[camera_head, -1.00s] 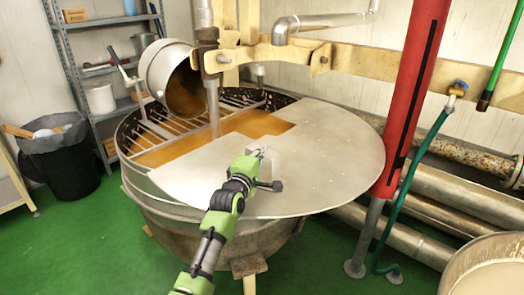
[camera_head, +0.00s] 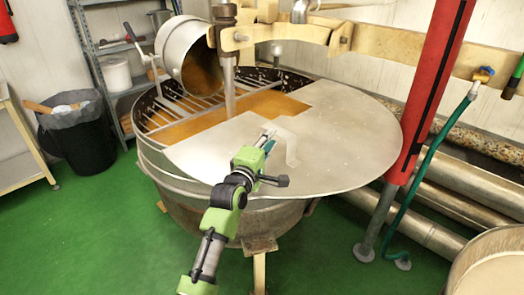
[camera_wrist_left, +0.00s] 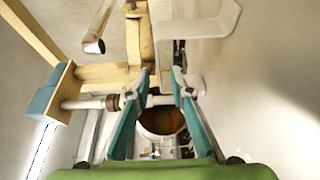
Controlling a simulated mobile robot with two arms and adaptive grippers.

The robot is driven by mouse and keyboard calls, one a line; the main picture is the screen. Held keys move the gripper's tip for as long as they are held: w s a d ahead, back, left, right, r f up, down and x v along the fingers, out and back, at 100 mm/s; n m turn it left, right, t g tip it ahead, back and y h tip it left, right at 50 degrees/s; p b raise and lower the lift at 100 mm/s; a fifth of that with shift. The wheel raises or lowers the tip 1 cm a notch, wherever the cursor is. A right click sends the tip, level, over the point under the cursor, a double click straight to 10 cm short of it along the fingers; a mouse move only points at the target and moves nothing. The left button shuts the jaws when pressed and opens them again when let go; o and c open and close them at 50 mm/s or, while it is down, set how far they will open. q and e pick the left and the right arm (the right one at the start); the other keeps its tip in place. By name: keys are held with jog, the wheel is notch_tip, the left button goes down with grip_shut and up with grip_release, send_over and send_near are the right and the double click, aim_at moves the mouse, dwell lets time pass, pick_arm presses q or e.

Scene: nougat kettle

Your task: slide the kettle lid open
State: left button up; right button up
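The kettle (camera_head: 152,165) is a large round vessel with orange-brown contents showing at the left. Its flat grey lid (camera_head: 345,140) covers the right part and has a notch at its back left. A raised bent handle (camera_head: 291,149) stands on the lid. My left gripper (camera_head: 268,138) is just left of the handle in the head view, with a teal finger showing. In the left wrist view its two teal fingers (camera_wrist_left: 160,75) are apart with nothing between them, and the pale handle (camera_wrist_left: 205,22) is at the upper right. My right gripper is not in view.
A tilted metal pot (camera_head: 184,52) and a vertical shaft (camera_head: 229,85) stand over the open side, above a grate (camera_head: 180,105). A red post (camera_head: 428,95) stands close to the lid's right edge. Pipes (camera_head: 430,225) run behind it. Green floor is clear at front left.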

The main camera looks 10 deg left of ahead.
pick_arm(q)
jog(key=s, duration=0.3)
jog(key=s+a, duration=0.1)
jog(key=s, duration=0.2)
jog(key=shift+a, duration=0.1)
jog(key=shift+f, duration=0.1)
